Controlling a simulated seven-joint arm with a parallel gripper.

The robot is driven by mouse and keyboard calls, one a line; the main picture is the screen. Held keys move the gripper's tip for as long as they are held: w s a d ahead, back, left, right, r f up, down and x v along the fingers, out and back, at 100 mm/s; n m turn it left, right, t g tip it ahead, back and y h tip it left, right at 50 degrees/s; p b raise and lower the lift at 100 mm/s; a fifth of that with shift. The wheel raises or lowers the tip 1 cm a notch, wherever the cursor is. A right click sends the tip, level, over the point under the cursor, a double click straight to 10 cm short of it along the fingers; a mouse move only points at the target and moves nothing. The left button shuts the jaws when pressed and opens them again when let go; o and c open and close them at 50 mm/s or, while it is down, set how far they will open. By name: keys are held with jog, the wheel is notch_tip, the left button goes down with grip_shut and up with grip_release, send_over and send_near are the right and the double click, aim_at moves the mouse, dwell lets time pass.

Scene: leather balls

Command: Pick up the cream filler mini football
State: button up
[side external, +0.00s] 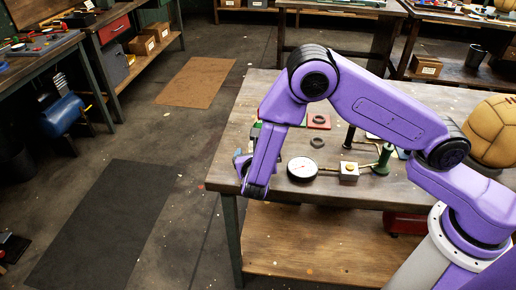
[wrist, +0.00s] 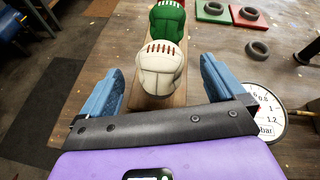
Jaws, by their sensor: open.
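The cream filler mini football (wrist: 160,70), a pale ball with red laces, sits on a narrow wooden holder (wrist: 178,101) in the wrist view. A green ball (wrist: 167,20) with white laces sits directly behind it. My gripper (wrist: 161,64) is open, with one blue finger to the left of the cream ball and one to the right. Gaps show on both sides of the ball. In the side external view my gripper (side external: 243,165) is at the table's left end, mostly behind my arm, and the cream ball cannot be made out there.
A pressure gauge (side external: 302,169) with a brass fitting (side external: 348,171) lies right of my gripper; the gauge also shows in the wrist view (wrist: 265,112). Red (wrist: 249,17) and green (wrist: 213,12) pads carry dark rings. A large tan ball (side external: 496,130) is at the right.

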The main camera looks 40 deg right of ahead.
jog(key=shift+x, duration=2.25)
jog(key=c, duration=1.1)
jog(key=shift+c, duration=0.2)
jog(key=shift+r, duration=0.1)
